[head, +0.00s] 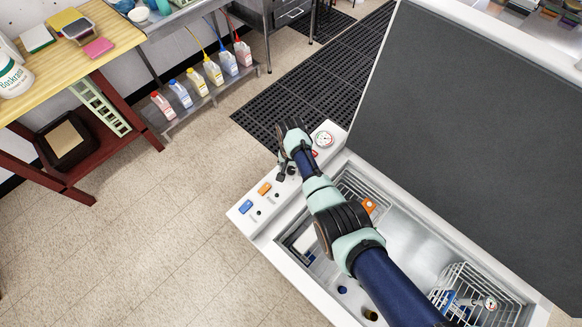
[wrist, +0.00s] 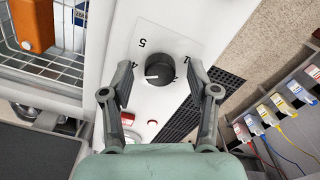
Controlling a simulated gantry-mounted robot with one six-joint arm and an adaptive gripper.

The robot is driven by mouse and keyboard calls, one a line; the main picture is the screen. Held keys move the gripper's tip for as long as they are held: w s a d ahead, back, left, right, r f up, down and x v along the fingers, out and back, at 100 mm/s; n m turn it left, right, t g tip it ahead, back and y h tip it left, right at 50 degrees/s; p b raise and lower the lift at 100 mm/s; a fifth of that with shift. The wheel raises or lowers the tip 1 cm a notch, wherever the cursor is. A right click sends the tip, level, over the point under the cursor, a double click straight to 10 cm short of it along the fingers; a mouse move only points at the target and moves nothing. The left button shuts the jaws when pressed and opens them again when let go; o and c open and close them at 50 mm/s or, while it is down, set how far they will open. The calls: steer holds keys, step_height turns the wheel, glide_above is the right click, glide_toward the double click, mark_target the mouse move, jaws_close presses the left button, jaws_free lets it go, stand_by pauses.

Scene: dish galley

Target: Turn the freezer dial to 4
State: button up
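The freezer dial (wrist: 159,67) is a round black knob on a white panel in the wrist view. A short white mark shows on its lower face, and printed numbers stand around it, with 5 at upper left, 4 at lower left and 1 at right. My gripper (wrist: 160,92) is open, its two dark fingers apart on the near left and right of the knob. No contact with the knob shows. In the head view my gripper (head: 284,170) points down at the freezer's control panel (head: 240,217); the dial cannot be made out there.
The freezer lid (head: 460,130) stands open at the right. Wire baskets (head: 470,290) are inside the freezer. The panel also bears a blue switch (head: 246,207), an orange switch (head: 264,188) and a round gauge (head: 323,139). Bottles on a shelf (head: 215,92) stand well apart at upper left.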

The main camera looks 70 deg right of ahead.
mark_target(291, 169)
step_height(291, 169, up, 12)
stand_by(0.6)
stand_by(0.4)
